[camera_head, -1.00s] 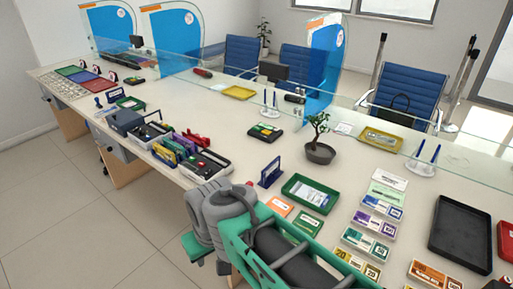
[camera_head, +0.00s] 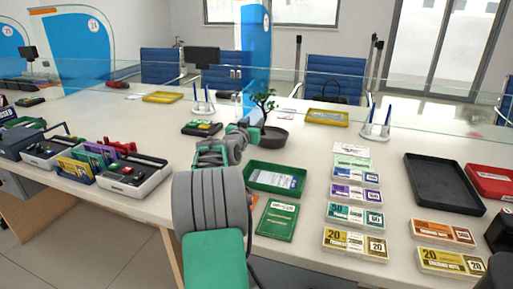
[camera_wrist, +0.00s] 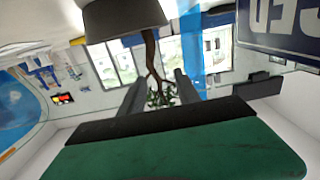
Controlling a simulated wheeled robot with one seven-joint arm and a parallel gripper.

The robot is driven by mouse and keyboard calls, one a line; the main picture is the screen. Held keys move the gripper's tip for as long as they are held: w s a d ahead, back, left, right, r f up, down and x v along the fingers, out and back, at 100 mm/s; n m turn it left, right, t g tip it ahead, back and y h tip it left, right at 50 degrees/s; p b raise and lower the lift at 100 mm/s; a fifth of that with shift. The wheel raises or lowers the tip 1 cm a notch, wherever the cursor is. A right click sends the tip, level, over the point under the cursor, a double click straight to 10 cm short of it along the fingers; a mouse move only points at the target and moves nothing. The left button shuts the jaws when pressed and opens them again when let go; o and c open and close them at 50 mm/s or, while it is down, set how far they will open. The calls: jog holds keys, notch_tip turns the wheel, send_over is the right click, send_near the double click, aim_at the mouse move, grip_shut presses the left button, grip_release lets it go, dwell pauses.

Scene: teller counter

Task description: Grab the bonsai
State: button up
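The bonsai has a dark round pot (camera_head: 273,138) and small green foliage (camera_head: 264,98) on a thin trunk, and stands on the counter. My gripper (camera_head: 250,128) is just left of it in the head view, partly hidden by my own arm. In the wrist view the picture is upside down, with the pot (camera_wrist: 122,14) at the top and the brown trunk (camera_wrist: 151,52) running down to the leaves. My gripper (camera_wrist: 158,92) shows two dark fingers spread apart, with the leaves appearing between them. I cannot tell whether either finger touches the plant.
A green tray (camera_head: 250,185) lies in front of the pot, with banknote bundles (camera_head: 354,216) to its right. A black tray (camera_head: 445,183) is farther right. A card terminal (camera_head: 201,128) is left of my gripper. A glass screen (camera_head: 430,115) runs behind the bonsai.

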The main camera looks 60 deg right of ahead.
aim_at(263, 115)
jog(key=d, duration=0.8)
jog(key=shift+d+f+b, duration=0.1)
jog(key=shift+f+b, duration=0.1)
jog(key=shift+b, duration=0.1)
jog(key=shift+w+d+r, duration=0.1)
jog(key=shift+d, duration=0.2)
jog(key=shift+c, duration=0.5)
grip_shut()
